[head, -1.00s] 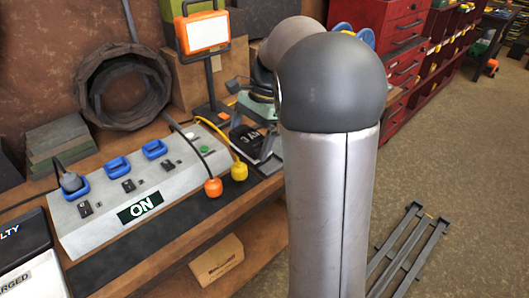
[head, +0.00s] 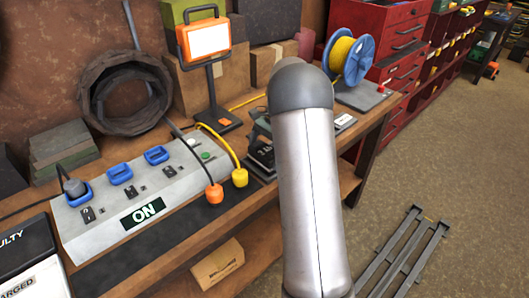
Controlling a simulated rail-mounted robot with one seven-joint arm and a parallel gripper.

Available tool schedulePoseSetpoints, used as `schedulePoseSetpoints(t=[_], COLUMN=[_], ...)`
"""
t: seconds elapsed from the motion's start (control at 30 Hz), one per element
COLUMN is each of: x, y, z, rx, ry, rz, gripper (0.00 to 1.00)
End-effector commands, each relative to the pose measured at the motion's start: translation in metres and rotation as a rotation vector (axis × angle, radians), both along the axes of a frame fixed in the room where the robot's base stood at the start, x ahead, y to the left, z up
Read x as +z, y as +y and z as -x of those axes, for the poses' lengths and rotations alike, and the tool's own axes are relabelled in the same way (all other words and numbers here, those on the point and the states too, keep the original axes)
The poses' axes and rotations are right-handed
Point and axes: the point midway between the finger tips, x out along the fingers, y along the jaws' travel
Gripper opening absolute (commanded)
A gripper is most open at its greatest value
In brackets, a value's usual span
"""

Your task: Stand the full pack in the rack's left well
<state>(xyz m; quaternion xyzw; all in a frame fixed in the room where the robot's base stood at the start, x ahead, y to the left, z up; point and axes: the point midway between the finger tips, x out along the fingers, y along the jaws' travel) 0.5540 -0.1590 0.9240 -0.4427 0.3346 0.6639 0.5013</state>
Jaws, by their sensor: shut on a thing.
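My gripper is not in view; my grey arm stands in the middle of the head view and hides what is behind it. No pack can be made out for certain. A small dark item (head: 261,152) with light markings shows on the bench just left of my arm, partly hidden, and I cannot tell what it is. A black and white labelled unit (head: 27,262) is cut off at the lower left, with lettering ending in "ULTY" and "ARGED". I cannot tell whether it is the rack, and no well shows clearly.
A grey switch box (head: 140,200) with blue sockets and an "ON" display lies on the wooden bench. A lamp (head: 207,40) and yellow cable reel (head: 350,57) stand behind. A metal frame (head: 405,255) lies on the floor.

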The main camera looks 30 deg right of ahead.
Motion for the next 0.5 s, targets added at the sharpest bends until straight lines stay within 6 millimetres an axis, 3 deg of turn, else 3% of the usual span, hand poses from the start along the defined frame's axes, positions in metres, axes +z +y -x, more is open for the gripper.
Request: schedulePoseSetpoints(t=[0.37,0.4,0.5], x=[-0.006,-0.0067,-0.0063], y=[0.0,0.0,0.0], z=[-0.0001,0.0001,0.0001], rx=[-0.001,0.0,-0.001], ry=[-0.002,-0.001,-0.001], rz=[0.0,0.0,0.0], gripper=[0.57,1.0,1.0])
